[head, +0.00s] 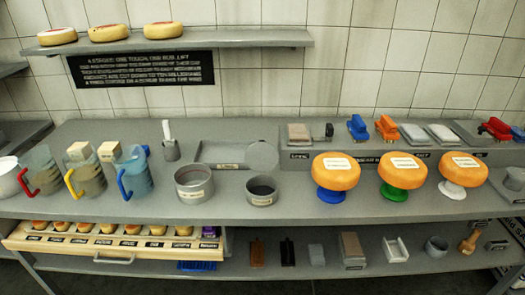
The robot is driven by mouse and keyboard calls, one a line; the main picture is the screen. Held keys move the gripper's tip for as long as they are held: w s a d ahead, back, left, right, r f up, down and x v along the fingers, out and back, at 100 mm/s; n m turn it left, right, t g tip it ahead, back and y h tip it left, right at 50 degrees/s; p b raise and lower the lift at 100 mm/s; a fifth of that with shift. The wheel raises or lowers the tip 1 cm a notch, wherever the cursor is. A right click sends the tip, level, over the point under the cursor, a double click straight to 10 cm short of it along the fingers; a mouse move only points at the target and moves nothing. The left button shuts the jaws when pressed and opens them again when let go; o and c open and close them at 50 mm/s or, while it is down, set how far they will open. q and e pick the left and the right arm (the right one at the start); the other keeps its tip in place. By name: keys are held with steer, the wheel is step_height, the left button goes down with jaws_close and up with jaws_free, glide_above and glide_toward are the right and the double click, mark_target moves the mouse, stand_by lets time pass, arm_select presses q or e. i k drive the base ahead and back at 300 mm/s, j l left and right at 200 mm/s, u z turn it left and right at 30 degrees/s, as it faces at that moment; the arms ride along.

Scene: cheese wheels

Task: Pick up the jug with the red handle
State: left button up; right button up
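The jug with the red handle (42,170) stands upright on the grey counter at the far left. It is clear grey, and its red handle (27,183) faces left and toward me. A similar jug with a yellow handle (90,181) stands to its right. A jug with a blue handle (137,175) stands further right. Neither of my grippers is in view.
A white bowl (8,176) is left of the red-handled jug, close to it. Pale blocks (108,151) show by the other jugs. Grey pots (194,184) and orange cheese wheels on stands (336,172) are further right. The counter's front strip (270,211) is clear.

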mark_target(38, 165)
steer(key=u, duration=1.45)
steer(key=l, duration=0.05)
